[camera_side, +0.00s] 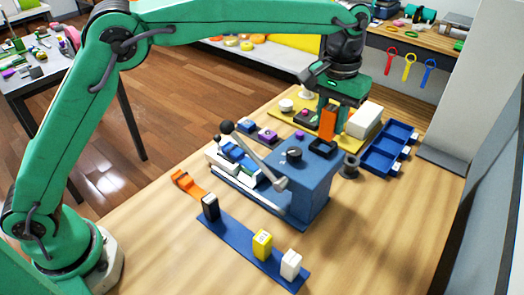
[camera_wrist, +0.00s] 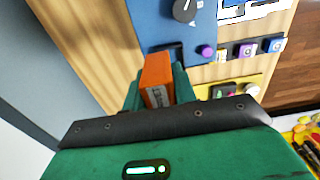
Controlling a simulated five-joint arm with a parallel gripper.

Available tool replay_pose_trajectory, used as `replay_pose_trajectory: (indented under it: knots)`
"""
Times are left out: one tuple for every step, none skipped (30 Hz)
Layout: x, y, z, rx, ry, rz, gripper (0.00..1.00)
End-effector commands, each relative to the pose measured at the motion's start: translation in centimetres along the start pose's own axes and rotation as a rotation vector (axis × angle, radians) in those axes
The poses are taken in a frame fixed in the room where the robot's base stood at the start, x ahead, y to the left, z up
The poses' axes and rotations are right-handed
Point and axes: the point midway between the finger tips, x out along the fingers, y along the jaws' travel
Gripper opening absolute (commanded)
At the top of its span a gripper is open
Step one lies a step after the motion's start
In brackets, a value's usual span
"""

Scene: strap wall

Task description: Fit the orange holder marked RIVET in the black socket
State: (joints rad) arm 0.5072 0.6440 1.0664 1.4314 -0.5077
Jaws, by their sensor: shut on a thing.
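My gripper (camera_side: 330,106) points down at the far side of the blue box and is shut on an orange holder (camera_side: 327,124). The holder hangs upright below the fingers. In the wrist view the orange holder (camera_wrist: 157,82) sits between the green fingers, with small dark lettering on its side that I cannot read. A black square socket (camera_side: 322,149) is on top of the blue box (camera_side: 312,180). The holder's lower end appears just above or behind the socket's far edge; I cannot tell whether they touch.
A black knob (camera_side: 293,155) and a grey lever (camera_side: 262,162) are on the box. A blue strip (camera_side: 235,238) in front carries black, yellow and white blocks. A blue tray (camera_side: 388,150) stands right. A yellow board (camera_side: 300,118) with small items lies behind.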

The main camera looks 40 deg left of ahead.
Motion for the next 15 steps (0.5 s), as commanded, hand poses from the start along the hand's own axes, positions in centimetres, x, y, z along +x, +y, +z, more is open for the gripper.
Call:
replay_pose_trajectory:
  knots:
    - [0.5, -0.4, -0.6, -0.001, -0.001, 0.000, 0.02]
    - [0.7, -0.6, -1.0, -0.001, -0.001, -0.001, 0.02]
    - [0.9, -0.8, -1.3, -0.002, 0.000, 0.000, 0.02]
    - [1.1, -1.0, -1.6, -0.001, 0.000, 0.000, 0.02]
    - [1.2, -1.1, -1.8, -0.001, 0.000, 0.000, 0.02]
    - [1.4, -1.2, -1.9, 0.000, 0.000, 0.000, 0.02]
    - [1.5, -1.3, -2.1, 0.001, 0.000, 0.000, 0.02]
    - [1.5, -1.4, -2.1, 0.001, 0.000, 0.000, 0.02]
    - [1.5, -1.4, -2.2, 0.001, 0.001, 0.000, 0.02]
    - [1.6, -1.4, -2.2, 0.001, 0.001, 0.000, 0.02]
    - [1.6, -1.4, -2.2, 0.001, 0.001, 0.000, 0.02]
    - [1.6, -1.4, -2.2, 0.001, 0.001, 0.001, 0.02]
    - [1.6, -1.4, -2.2, 0.001, 0.001, 0.000, 0.02]
    - [1.6, -1.4, -2.2, 0.001, 0.001, 0.000, 0.02]
    - [1.7, -1.4, -2.2, 0.001, 0.000, 0.000, 0.02]
